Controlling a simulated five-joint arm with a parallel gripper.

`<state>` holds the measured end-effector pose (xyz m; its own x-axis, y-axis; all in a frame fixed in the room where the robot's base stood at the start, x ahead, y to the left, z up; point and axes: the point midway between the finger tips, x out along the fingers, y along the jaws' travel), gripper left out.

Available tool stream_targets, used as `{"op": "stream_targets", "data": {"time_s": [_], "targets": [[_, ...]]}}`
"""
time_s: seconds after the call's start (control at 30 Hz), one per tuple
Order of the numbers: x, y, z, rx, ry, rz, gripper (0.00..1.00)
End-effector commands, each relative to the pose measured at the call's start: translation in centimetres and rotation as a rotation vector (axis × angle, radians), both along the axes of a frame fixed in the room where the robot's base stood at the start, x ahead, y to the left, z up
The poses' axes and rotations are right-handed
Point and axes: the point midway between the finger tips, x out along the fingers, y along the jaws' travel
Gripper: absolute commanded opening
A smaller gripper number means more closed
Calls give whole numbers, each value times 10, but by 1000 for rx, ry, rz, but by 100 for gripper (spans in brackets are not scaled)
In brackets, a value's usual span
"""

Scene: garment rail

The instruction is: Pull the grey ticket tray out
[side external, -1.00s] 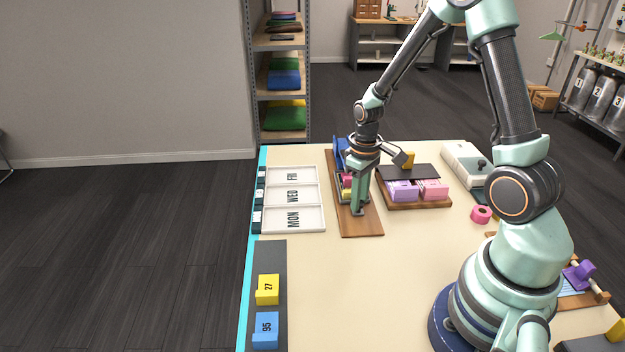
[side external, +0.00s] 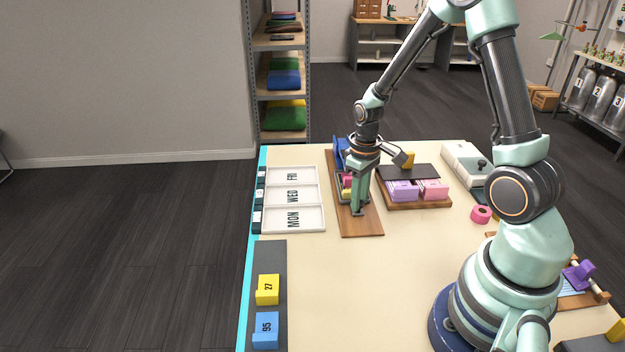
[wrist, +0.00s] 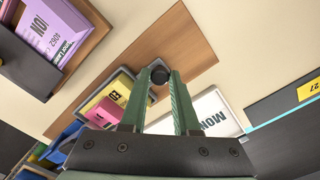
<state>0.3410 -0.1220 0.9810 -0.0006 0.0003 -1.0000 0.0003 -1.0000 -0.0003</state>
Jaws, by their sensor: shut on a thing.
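The grey ticket tray (wrist: 125,74) holds pink and yellow tickets and sits on a brown wooden board (side external: 362,228). In the side view it is mostly hidden behind my gripper. My gripper (side external: 358,211) points down at the tray's near end, low over the board. In the wrist view my gripper (wrist: 160,76) has its fingertips on either side of a dark round knob (wrist: 159,75) and is shut on it. The knob is at the tray's end. A blue tray (side external: 340,152) stands behind on the same board.
A white day tray (side external: 312,218) lies left of the board. A dark-lidded box (side external: 408,172) with purple and pink tickets stands close on the right. The table in front of the board is clear. Yellow (side external: 267,290) and blue (side external: 266,330) number blocks are at the front left.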

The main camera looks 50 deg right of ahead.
Motion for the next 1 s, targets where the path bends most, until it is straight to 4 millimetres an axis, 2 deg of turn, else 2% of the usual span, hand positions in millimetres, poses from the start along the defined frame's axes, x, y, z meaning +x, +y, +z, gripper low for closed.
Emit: {"op": "stream_targets", "data": {"time_s": [0.27, 0.7, 1.0], "targets": [[-1, 1, 1, 0, -1, -1, 0], [-46, 48, 1, -1, -3, 2, 0], [-52, 54, 1, 0, 1, 4, 0]]}}
